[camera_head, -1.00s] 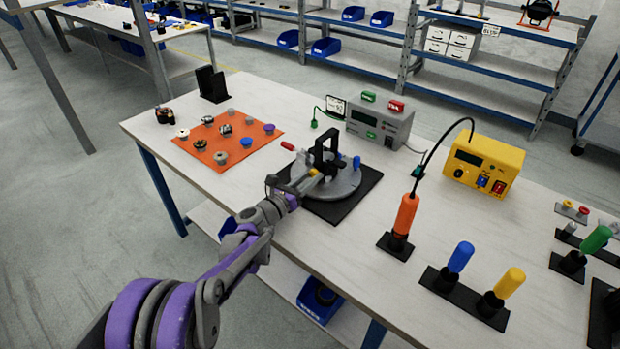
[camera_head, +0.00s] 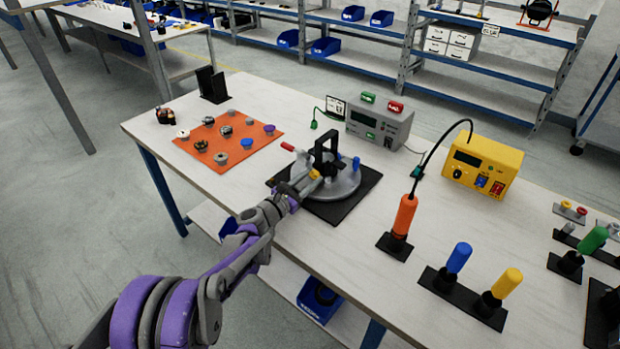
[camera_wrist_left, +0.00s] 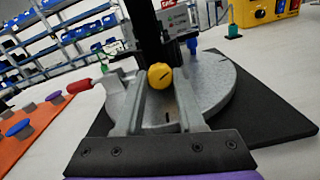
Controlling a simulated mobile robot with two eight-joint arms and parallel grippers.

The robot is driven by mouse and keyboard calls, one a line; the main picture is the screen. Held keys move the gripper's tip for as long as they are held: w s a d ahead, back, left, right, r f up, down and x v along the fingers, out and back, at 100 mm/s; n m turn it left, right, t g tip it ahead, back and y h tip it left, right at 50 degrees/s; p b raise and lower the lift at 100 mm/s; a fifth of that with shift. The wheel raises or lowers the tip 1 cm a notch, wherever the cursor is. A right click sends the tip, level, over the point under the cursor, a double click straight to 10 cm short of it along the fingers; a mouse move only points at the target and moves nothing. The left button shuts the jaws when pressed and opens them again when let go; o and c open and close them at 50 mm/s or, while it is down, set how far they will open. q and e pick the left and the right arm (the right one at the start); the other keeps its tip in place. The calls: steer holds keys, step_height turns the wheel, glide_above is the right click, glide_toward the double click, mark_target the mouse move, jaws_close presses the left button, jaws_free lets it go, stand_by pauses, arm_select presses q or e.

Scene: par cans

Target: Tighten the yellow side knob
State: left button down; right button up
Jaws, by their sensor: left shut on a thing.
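The yellow side knob (camera_wrist_left: 160,76) sits on the near side of the fixture, in front of its black upright frame (camera_head: 326,146). A dark slot mark on its face is tilted. The knob shows small in the head view (camera_head: 314,174). My left gripper (camera_wrist_left: 160,82) is shut on the knob, one finger on each side near the tips. In the head view the left gripper (camera_head: 305,184) reaches the fixture from the front left. The fixture's round grey plate (camera_head: 347,186) rests on a black base (camera_head: 335,212). My right gripper is not in view.
A red handle (camera_head: 289,147) and a blue knob (camera_head: 356,163) stand close by on the fixture. An orange mat (camera_head: 203,155) with several small knobs lies left. A grey box (camera_head: 381,128) stands behind. An orange-handled tool (camera_head: 404,217) stands upright on the right.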

arm_select(q)
steer(key=shift+m, duration=0.8)
steer(key=c, duration=0.5)
jaws_free()
steer(key=v, duration=1.1)
steer(key=shift+d+p, duration=0.1)
steer(key=shift+p, duration=0.2)
